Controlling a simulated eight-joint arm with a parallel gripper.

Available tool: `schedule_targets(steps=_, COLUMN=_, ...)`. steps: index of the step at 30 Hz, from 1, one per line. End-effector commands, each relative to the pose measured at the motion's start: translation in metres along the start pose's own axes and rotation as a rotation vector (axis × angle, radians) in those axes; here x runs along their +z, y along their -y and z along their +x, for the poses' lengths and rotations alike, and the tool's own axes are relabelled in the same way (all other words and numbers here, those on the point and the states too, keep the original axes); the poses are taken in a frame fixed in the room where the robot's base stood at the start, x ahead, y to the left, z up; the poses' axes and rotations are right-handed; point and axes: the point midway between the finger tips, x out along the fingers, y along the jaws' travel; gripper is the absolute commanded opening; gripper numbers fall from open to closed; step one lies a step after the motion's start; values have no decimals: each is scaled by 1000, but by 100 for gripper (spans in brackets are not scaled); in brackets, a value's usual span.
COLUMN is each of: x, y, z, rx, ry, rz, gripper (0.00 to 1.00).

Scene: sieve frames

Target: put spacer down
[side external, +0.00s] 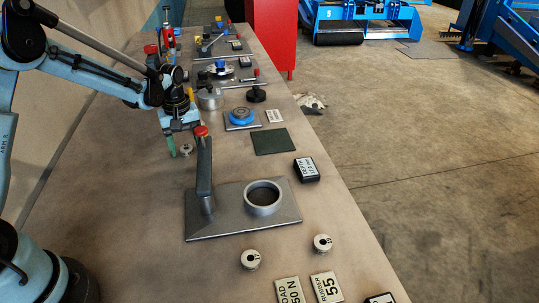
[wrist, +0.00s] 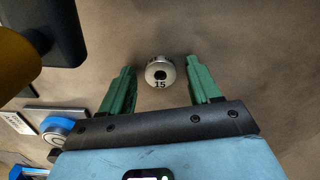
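A small round metal spacer (wrist: 160,72) marked 15, with a dark centre hole, lies between my green fingertips in the wrist view, with a clear gap to each finger. My gripper (wrist: 160,66) is open around it. In the side view the spacer (side external: 186,150) appears to rest on the brown bench top, just by the fingers of my low, downward-pointing gripper (side external: 182,147). Two similar spacers stand at the near end of the bench, one left (side external: 250,260) and one right (side external: 322,243).
A grey plate (side external: 230,222) with a red-topped post (side external: 204,170) and a ring (side external: 263,198) stands nearer the camera. A green pad (side external: 274,141), a black labelled block (side external: 306,169) and a blue round part (side external: 241,116) sit right of my gripper. Bare bench lies left.

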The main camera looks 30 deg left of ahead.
Motion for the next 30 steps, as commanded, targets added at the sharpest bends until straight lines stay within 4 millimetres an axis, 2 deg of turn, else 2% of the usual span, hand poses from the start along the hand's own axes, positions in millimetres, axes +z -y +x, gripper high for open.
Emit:
schedule_targets(steps=7, x=0, y=0, z=-2, rx=0, ry=0, rz=0, gripper=62)
schedule_targets(steps=11, x=0, y=0, z=-14, rx=0, ry=0, rz=0, gripper=62)
schedule_targets(steps=24, x=0, y=0, z=-96, rx=0, ry=0, rz=0, gripper=62)
schedule_targets(steps=30, x=0, y=0, z=-118, rx=0, ry=0, rz=0, gripper=62)
